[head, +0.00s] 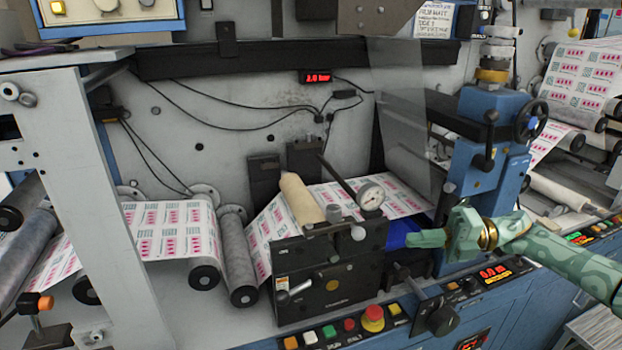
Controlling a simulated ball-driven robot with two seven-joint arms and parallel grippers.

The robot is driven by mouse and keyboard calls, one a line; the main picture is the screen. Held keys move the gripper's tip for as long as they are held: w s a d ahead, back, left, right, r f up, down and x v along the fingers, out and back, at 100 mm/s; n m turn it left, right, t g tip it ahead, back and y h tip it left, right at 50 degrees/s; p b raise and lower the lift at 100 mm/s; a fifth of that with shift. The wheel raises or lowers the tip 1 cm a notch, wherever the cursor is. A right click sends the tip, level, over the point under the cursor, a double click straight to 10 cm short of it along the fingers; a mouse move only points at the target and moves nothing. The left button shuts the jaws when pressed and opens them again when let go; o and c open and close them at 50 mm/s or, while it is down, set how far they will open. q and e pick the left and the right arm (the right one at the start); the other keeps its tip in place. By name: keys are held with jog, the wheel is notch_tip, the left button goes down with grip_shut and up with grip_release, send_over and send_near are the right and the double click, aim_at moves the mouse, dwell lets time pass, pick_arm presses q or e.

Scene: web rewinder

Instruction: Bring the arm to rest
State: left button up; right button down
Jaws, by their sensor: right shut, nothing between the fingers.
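My right arm, patterned in green, comes in from the right edge. Its gripper (412,240) is shut and empty, with the fingers pointing left. The fingertips are close to the right side of the black nip unit (325,278), in front of a blue part. I cannot tell whether they touch it. My left gripper is not in view.
The printed web (170,232) runs over rollers (238,258) at the left. A blue column with a handwheel (530,120) stands behind my right arm. Buttons, including a red emergency stop (373,316), line the front panel below. A grey frame post (85,200) stands at the left.

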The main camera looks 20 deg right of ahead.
jog(key=w+a+f+m+t+h, duration=0.2)
jog(key=a+f+m+t+h, duration=0.75)
jog(key=a+m, duration=0.45)
jog(key=s+d+f+m+g+h, duration=0.2)
jog(key=s+f+m+g+h, duration=0.15)
jog(key=s, duration=0.35)
jog(key=s+d+f+m+g+h, duration=0.2)
jog(key=s+m+h, duration=0.25)
jog(key=s, duration=0.35)
jog(key=s+d+f+m+g+h, duration=0.2)
jog(key=s+f+m+g+h, duration=0.1)
jog(key=s+m, duration=0.3)
jog(key=s+a+f+g+y, duration=0.1)
jog(key=s+a+f+g, duration=0.15)
jog(key=f, duration=0.95)
jog(key=s+a+f+g+y, duration=0.1)
jog(key=s+a+f+y, duration=0.15)
jog(key=f, duration=1.05)
jog(key=s+f+m+g, duration=0.1)
jog(key=s+f, duration=0.7)
jog(key=s, duration=0.2)
jog(key=s+f+m+g, duration=0.1)
jog(key=s+f, duration=0.7)
jog(key=s, duration=0.3)
jog(key=shift+f+g+y, duration=0.3)
jog(key=shift+g+y, duration=0.05)
jog(key=shift+y, duration=0.05)
